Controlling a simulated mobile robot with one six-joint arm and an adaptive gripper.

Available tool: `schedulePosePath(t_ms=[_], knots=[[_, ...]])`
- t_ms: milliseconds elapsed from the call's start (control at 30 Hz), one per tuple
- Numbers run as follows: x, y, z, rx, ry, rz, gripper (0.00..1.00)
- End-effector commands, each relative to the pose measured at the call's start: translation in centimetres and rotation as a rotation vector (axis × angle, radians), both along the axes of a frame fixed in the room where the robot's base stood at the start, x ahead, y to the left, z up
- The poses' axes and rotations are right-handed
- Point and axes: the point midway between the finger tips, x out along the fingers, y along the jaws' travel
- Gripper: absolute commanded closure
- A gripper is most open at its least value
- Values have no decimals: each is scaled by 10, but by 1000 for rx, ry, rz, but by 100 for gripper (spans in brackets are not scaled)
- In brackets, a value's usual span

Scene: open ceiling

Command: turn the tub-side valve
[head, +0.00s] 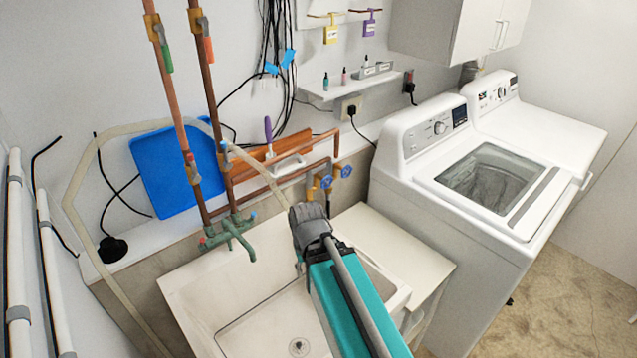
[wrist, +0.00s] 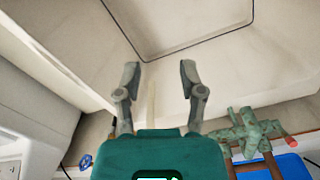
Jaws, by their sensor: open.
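Two valves with blue round handles and brass-yellow bodies sit side by side on the wall behind the tub: the left one (head: 326,182), nearer the tub, and the right one (head: 343,171). One blue handle (wrist: 86,160) shows at the lower left of the wrist view; which of the two it is, I cannot tell. My gripper (wrist: 158,92) is open and empty, fingers spread over the white tub (wrist: 175,65). In the head view my gripper (head: 309,228) is in front of and below the valves, apart from them; its fingertips are hard to make out there.
A green faucet (head: 229,236) on copper pipes stands left of my gripper; it also shows in the wrist view (wrist: 250,132). A blue board (head: 160,180) leans behind the pipes. A white washer (head: 400,200) stands right of the tub. A small shelf (head: 350,85) hangs above the valves.

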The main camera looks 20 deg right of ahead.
Motion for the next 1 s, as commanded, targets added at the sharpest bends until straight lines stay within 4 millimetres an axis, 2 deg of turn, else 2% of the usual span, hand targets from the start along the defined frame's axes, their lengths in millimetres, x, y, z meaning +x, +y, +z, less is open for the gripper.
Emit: schedulePosePath(t_ms=[267, 467, 667, 1000], knots=[[1, 0, 0, 0, 0, 2, 49], [13, -4, 4, 0, 0, 48, 49], [48, -14, 15, 0, 0, 200, 49], [139, -43, 42, 1, 1, 647, 49]])
